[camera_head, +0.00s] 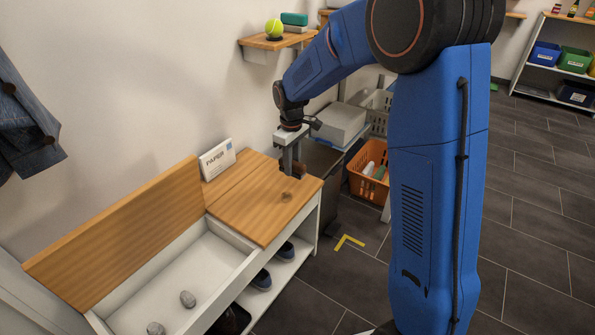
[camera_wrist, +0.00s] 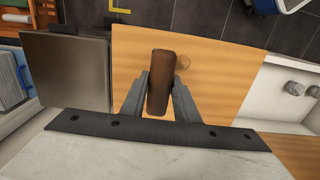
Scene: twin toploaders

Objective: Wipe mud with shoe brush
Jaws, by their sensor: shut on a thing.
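My gripper (camera_head: 291,163) is over the closed wooden lid (camera_head: 243,212) of the white bench. In the wrist view, its two grey fingers (camera_wrist: 160,92) are shut on the brown shoe brush (camera_wrist: 162,70). In the head view, the brush is mostly hidden by the fingers. A faint brown mud patch (camera_head: 286,197) lies on the lid, on the near side of my gripper. The patch also shows in the wrist view (camera_wrist: 184,62), just right of the brush's far end. I cannot tell whether the brush touches the wood.
The bench's left lid (camera_head: 125,240) is raised, and its white bin (camera_head: 150,303) holds two grey lumps. A small sign (camera_head: 217,159) stands at the back of the closed lid. Shoes (camera_head: 262,279) sit on the shelf below. An orange basket (camera_head: 368,184) stands beyond the bench.

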